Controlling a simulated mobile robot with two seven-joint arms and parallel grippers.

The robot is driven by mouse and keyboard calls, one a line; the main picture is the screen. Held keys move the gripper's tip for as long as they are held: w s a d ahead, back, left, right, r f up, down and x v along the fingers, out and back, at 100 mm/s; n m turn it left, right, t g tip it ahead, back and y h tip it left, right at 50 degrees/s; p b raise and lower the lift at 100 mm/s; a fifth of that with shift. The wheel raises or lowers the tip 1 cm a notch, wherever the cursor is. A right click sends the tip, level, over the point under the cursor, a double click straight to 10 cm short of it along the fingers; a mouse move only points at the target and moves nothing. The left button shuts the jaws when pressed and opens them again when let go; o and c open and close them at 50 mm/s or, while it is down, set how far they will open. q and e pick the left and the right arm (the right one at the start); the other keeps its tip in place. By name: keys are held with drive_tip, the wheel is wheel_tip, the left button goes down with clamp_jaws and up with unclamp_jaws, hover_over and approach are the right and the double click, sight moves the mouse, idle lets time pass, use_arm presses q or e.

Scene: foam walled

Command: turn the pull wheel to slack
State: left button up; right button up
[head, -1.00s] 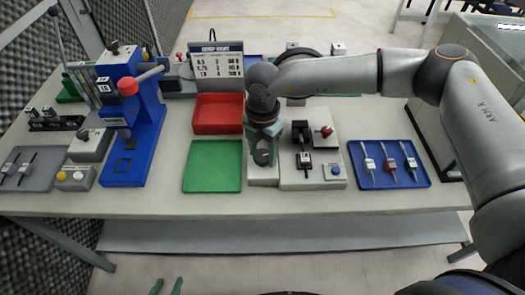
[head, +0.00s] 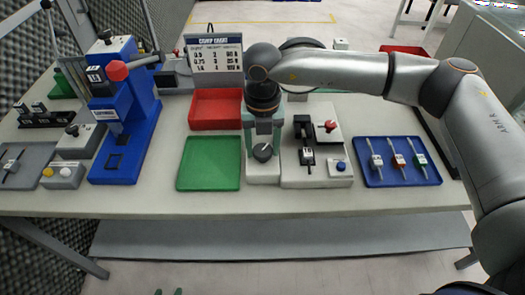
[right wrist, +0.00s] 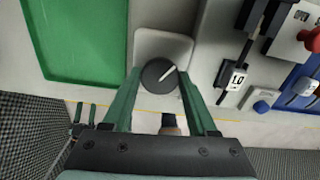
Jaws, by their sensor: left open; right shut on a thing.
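The pull wheel is a round dark knob (head: 263,152) with a white pointer line, on a pale grey block (head: 263,176) at the table's front middle. In the right wrist view the wheel (right wrist: 160,76) sits between the green fingers, and its line points to the upper right. My right gripper (head: 263,147) reaches down from above and is shut on the wheel, one finger on its left and one on its right. My left gripper (head: 168,292) shows only as two green fingertips at the bottom edge, apart and empty, away from the table.
A green tray (head: 209,163) lies left of the block and a red tray (head: 215,108) behind it. A blue tray (head: 398,178) with several tools is farther right. A blue press (head: 125,130) stands left.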

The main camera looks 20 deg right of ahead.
drive_tip(key=n+b, duration=0.2)
drive_tip(key=n, duration=0.1)
drive_tip(key=shift+f+n, duration=0.1)
drive_tip(key=shift+n, duration=0.2)
drive_tip(key=shift+n+b, duration=0.4)
drive_tip(key=shift+n, duration=0.3)
drive_tip(key=shift+n+b, duration=0.35)
drive_tip(key=shift+n, duration=0.35)
use_arm(q)
drive_tip(key=f, duration=0.1)
drive_tip(key=d+f, duration=0.1)
drive_tip(key=f, duration=0.1)
drive_tip(key=shift+w+d, duration=0.2)
drive_tip(key=shift+w, duration=0.15)
use_arm(e)
drive_tip(key=shift+n, duration=0.3)
use_arm(q)
drive_tip(key=shift+w, duration=0.1)
drive_tip(key=shift+a, duration=0.1)
use_arm(e)
drive_tip(key=o, duration=1.4)
drive_tip(key=shift+c, duration=0.2)
